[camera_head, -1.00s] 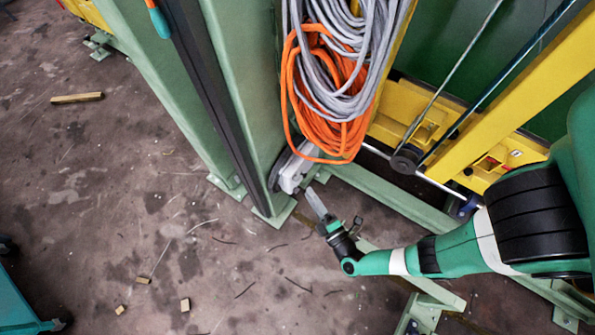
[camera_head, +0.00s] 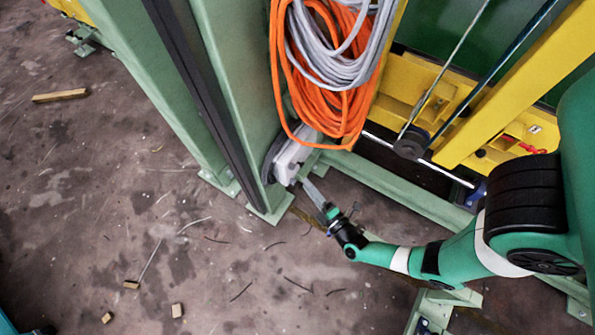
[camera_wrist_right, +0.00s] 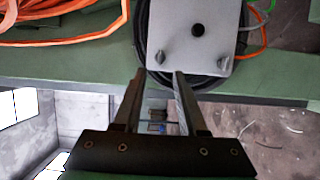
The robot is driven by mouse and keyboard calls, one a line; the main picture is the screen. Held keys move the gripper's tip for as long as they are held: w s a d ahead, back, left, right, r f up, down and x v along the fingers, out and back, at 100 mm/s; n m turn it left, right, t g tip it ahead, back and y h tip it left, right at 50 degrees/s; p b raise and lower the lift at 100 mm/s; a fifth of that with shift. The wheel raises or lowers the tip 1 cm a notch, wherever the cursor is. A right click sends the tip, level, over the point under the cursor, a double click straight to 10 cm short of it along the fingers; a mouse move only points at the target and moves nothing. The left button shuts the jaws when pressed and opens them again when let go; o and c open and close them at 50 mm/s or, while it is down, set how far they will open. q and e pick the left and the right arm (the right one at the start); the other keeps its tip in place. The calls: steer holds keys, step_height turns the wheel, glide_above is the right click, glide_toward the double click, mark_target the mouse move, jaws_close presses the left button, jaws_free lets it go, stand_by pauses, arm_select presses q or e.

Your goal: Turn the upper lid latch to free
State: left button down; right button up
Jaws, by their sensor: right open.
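A light grey box (camera_head: 291,160) is mounted low on the green post in the head view. In the right wrist view its pale lid (camera_wrist_right: 190,12) fills the top centre, with a dark round hole. Two small grey latches sit on the lid's near edge: a left one (camera_wrist_right: 160,57) and a right one (camera_wrist_right: 225,62). I cannot tell which is the upper one. My right gripper (camera_wrist_right: 158,73) is open, its two fingers pointing at the left latch, which appears between and just beyond the tips. Contact cannot be judged. In the head view the right gripper (camera_head: 308,186) is beside the box.
Orange cable (camera_head: 345,110) and grey cable (camera_head: 330,60) coils hang just above the box. Green posts (camera_head: 225,70) stand to the left, and a green floor beam (camera_head: 400,185) and yellow frame (camera_head: 510,85) to the right. The floor at lower left is mostly open, with several wood scraps.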

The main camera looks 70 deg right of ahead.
mark_target(294, 168)
steer(key=b+x, duration=0.2)
steer(key=x, duration=0.5)
jaws_close()
